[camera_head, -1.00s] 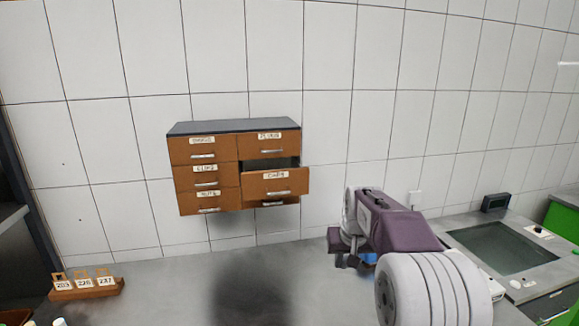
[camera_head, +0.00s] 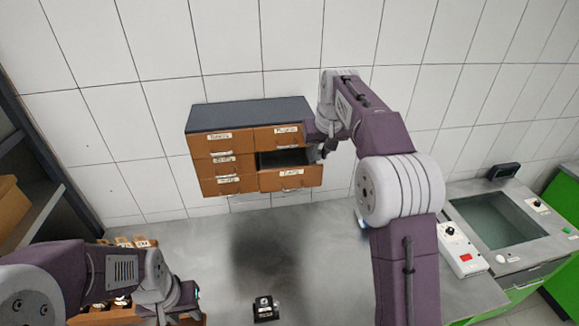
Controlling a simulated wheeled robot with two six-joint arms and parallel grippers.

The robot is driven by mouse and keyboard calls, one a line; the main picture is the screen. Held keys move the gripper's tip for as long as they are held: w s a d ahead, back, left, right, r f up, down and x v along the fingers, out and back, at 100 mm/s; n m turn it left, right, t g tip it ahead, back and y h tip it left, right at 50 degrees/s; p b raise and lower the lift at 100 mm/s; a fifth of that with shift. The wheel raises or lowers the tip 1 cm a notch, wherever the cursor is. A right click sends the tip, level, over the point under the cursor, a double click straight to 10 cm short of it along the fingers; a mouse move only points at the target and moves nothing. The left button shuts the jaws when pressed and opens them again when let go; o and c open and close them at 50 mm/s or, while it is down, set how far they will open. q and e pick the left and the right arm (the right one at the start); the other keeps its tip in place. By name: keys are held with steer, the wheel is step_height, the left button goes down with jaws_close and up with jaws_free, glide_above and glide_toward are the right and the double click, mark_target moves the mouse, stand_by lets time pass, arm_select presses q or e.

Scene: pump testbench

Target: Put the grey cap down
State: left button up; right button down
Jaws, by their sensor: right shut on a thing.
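My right gripper (camera_head: 318,152) is at the right end of the drawer cabinet (camera_head: 251,111), just above the open drawer (camera_head: 290,179) on its right side. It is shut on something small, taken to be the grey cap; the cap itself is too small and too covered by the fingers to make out. My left gripper (camera_head: 188,303) is low over the bench at the left, pointing right. Its fingers are too dark and small to tell whether they are open.
The wooden number-tag rack (camera_head: 124,242) is partly behind my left arm. A small black block (camera_head: 265,309) is at the bench's front. A tester with a dark panel (camera_head: 496,221) stands right. Bare bench (camera_head: 290,235) lies below the cabinet.

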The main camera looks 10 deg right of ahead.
steer(key=w+a+f+p, duration=0.1)
steer(key=w+a, duration=0.1)
steer(key=w+a+f+p, duration=0.3)
steer(key=w+a+f, duration=0.1)
steer(key=a, duration=0.1)
steer(key=shift+w+a+f+p, duration=0.1)
steer(key=shift+w+f+p, duration=0.1)
steer(key=shift+p, duration=0.1)
steer(key=shift+w+f, duration=0.15)
steer(key=shift+f, duration=0.1)
step_height(320, 180, down, 3)
steer(key=shift+f+p, duration=0.2)
steer(key=shift+p, duration=0.6)
steer(key=shift+f, duration=0.4)
steer(key=c, duration=1.3)
jaws_free()
